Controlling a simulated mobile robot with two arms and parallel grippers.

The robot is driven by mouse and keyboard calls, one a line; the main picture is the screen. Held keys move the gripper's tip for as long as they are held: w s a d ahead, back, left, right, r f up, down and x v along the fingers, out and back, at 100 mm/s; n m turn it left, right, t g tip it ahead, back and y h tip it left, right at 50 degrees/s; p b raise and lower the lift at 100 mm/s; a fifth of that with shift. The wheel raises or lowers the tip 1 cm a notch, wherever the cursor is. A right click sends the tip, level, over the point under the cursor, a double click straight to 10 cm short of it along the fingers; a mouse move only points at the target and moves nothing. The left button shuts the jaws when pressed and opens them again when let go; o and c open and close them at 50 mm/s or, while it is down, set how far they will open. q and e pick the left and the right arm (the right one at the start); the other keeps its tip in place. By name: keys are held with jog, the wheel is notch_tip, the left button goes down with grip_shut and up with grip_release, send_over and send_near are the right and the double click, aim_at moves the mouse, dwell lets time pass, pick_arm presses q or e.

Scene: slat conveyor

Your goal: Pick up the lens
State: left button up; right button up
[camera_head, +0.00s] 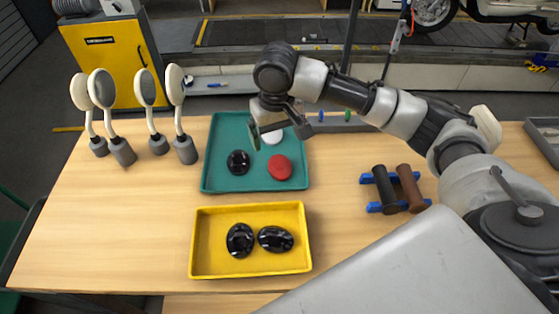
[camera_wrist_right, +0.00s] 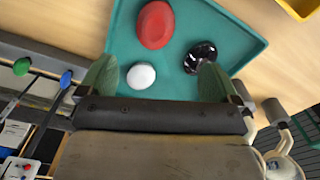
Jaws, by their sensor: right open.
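A teal tray (camera_head: 213,150) lies on the table with three rounded lens-like pieces: a glossy black one (camera_head: 238,162), a red one (camera_head: 279,167) and a white one (camera_head: 272,137). My right gripper (camera_head: 274,130) is above the tray's far part, open and empty, and partly covers the white piece. In the right wrist view the white piece (camera_wrist_right: 141,76) shows between the green fingertips (camera_wrist_right: 158,80), nearer the left one. The black piece (camera_wrist_right: 200,57) is by the right fingertip, and the red piece (camera_wrist_right: 155,25) is farther out. My left gripper is not in view.
A yellow tray (camera_head: 250,272) in front holds two glossy black pieces (camera_head: 240,240). Several round mirrors on grey stands (camera_head: 122,151) stand at the left. A blue rack (camera_head: 373,208) with black and brown grips is at the right. The table's front left is clear.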

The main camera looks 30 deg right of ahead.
aim_at(280, 164)
jog(key=f, duration=0.3)
jog(key=shift+s+f, duration=0.2)
jog(key=shift+f, duration=0.6)
jog(key=f, duration=0.3)
jog(key=f+p, duration=0.1)
jog(key=shift+w+d+f, duration=0.1)
jog(key=shift+d+f, duration=0.3)
jog(key=shift+f, duration=0.45)
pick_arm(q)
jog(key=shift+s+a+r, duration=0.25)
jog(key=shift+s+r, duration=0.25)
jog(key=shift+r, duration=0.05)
pick_arm(e)
jog(key=c, duration=1)
